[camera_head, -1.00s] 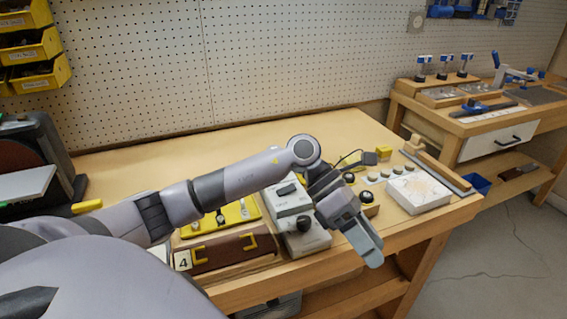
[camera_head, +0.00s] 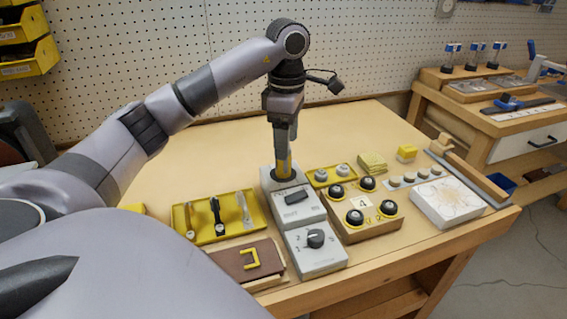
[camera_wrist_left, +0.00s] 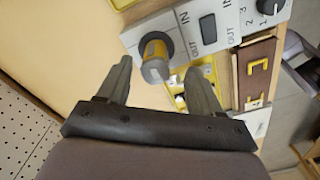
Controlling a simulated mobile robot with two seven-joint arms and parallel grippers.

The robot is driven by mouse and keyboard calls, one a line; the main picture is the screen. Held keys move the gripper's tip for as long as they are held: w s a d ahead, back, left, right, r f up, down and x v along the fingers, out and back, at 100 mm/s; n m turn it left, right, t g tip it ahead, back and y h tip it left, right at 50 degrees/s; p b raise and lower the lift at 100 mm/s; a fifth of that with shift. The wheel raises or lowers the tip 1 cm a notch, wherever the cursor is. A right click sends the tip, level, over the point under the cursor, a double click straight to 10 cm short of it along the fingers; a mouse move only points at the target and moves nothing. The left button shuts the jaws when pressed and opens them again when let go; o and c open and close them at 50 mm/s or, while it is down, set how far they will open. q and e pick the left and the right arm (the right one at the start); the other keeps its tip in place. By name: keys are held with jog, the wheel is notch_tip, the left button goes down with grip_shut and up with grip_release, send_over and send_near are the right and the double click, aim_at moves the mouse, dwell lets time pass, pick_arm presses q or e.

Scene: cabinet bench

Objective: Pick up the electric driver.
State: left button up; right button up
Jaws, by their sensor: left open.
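The electric driver (camera_head: 284,166), a yellow and grey cylinder, stands upright at the back of a grey control box (camera_head: 318,262). In the left wrist view the driver (camera_wrist_left: 156,50) is seen end-on. My left gripper (camera_head: 284,142) points down right over the driver in the head view, its fingers partly hiding the driver's top. In the wrist view the open fingers of the left gripper (camera_wrist_left: 158,68) lie on either side of the driver's near end; I cannot tell whether they touch it. My right gripper is not in view.
A yellow tool tray (camera_head: 240,228) and a brown panel with a yellow handle (camera_head: 247,262) lie left of the box. A wooden block with black knobs (camera_head: 362,222) and a white patterned tile (camera_head: 449,203) are on the right. The bench behind is clear.

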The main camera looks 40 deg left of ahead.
aim_at(283, 170)
pick_arm(q)
jog(key=f, duration=0.5)
jog(key=shift+a+f, duration=0.25)
jog(key=shift+a, duration=0.05)
grip_shut()
